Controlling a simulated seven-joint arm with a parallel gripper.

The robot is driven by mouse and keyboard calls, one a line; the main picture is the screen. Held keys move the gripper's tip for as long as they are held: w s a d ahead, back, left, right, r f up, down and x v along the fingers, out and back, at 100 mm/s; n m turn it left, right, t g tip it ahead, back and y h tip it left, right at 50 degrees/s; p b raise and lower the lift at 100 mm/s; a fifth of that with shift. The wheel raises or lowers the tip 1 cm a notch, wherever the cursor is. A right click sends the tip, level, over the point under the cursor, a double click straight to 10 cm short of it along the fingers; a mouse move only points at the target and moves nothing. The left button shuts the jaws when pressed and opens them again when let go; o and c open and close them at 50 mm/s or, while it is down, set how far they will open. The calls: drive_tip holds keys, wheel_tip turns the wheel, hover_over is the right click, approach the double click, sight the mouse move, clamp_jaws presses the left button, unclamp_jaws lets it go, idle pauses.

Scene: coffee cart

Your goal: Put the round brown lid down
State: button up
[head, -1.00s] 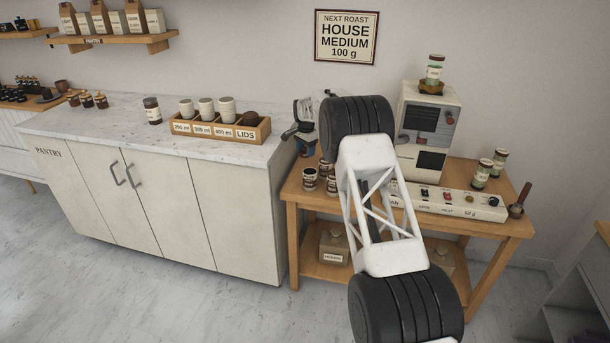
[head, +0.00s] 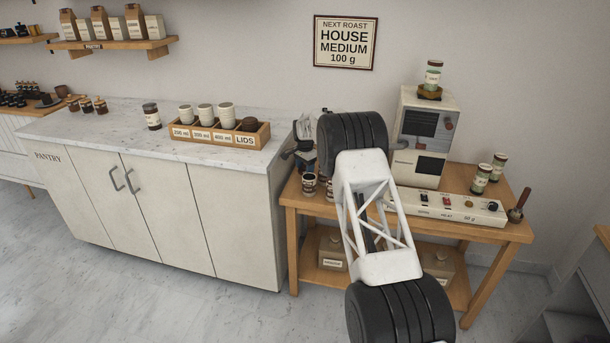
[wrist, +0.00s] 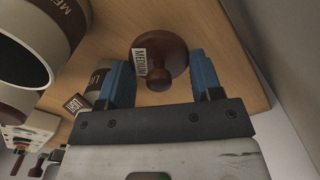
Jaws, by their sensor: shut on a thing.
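The round brown lid (wrist: 172,48) has a small knob and a white tag reading MEDIUM. In the wrist view it lies between the blue fingers of my gripper (wrist: 163,82), which is shut on it. The wooden table top shows behind the lid; I cannot tell whether they touch.
A canister (wrist: 28,45) with a dark open mouth is left of the lid, and a second banded canister (wrist: 98,75) is beside my left finger. A white roaster (head: 422,145) and a switch panel (head: 450,208) stand right on the table. The marble counter (head: 100,125) is at left.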

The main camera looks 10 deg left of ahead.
sight(305, 170)
drive_tip(key=shift+f, duration=1.85)
drive_tip(key=shift+f, duration=0.1)
drive_tip(key=o, duration=0.9)
wheel_tip(305, 170, up, 12)
drive_tip(key=shift+r, duration=0.1)
